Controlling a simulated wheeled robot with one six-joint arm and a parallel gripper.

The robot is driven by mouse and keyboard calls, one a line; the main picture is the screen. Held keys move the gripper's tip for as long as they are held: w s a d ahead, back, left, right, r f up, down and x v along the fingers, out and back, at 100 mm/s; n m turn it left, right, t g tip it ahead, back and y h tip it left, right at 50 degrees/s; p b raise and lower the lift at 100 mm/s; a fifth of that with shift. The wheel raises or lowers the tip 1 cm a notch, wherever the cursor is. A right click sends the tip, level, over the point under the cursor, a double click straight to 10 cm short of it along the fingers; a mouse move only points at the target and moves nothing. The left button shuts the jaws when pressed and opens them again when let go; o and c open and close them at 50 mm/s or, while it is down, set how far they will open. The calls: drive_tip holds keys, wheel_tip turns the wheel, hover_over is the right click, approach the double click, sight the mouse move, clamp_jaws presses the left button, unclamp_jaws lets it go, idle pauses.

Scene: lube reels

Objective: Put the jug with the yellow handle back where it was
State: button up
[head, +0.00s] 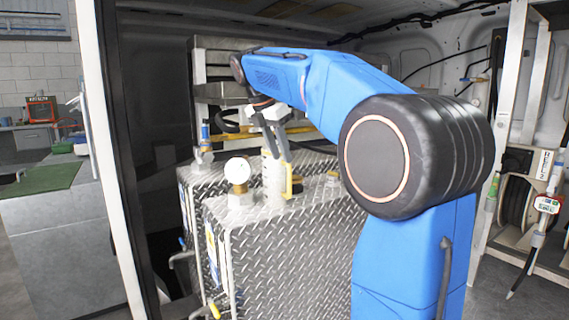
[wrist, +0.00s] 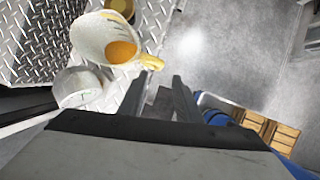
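The jug with the yellow handle, a whitish jug (head: 271,178), stands on top of a diamond-plate tank (head: 290,245) in the head view. Its yellow handle (head: 293,181) faces right. In the wrist view I look down into the jug (wrist: 92,38), with yellow-orange showing inside. The handle (wrist: 152,62) lies just beyond the tip of my left finger. My gripper (head: 277,145) points down above the jug in the head view. In the wrist view the fingers of my gripper (wrist: 160,80) are apart with nothing visibly held between them. Whether a finger touches the handle is unclear.
A second diamond-plate tank (head: 205,176) is behind. A dark door post (head: 128,170) is at left. Hose reels (head: 518,203) are at right. Wooden crates (wrist: 268,130) lie below, right in the wrist view.

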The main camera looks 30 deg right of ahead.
drive_tip(key=shift+a+r, duration=0.1)
drive_tip(key=shift+r, duration=0.25)
drive_tip(key=shift+s, duration=0.1)
drive_tip(key=s+a+f+m+t+y, duration=0.1)
drive_tip(key=s+a+f+m, duration=0.3)
drive_tip(key=s+f+m, duration=0.3)
drive_tip(key=s+a+f+m+t+y, duration=0.1)
drive_tip(key=s+a+f+m, duration=0.3)
drive_tip(key=s+f, duration=0.9)
drive_tip(key=s+a+f+m+t+y, duration=0.1)
drive_tip(key=s+a+f+m+y, duration=0.1)
drive_tip(key=s+a+f+m, duration=0.3)
drive_tip(key=s+f+m, duration=0.4)
drive_tip(key=s+f, duration=0.2)
drive_tip(key=shift+s+m+t, duration=0.3)
drive_tip(key=shift+t, duration=0.1)
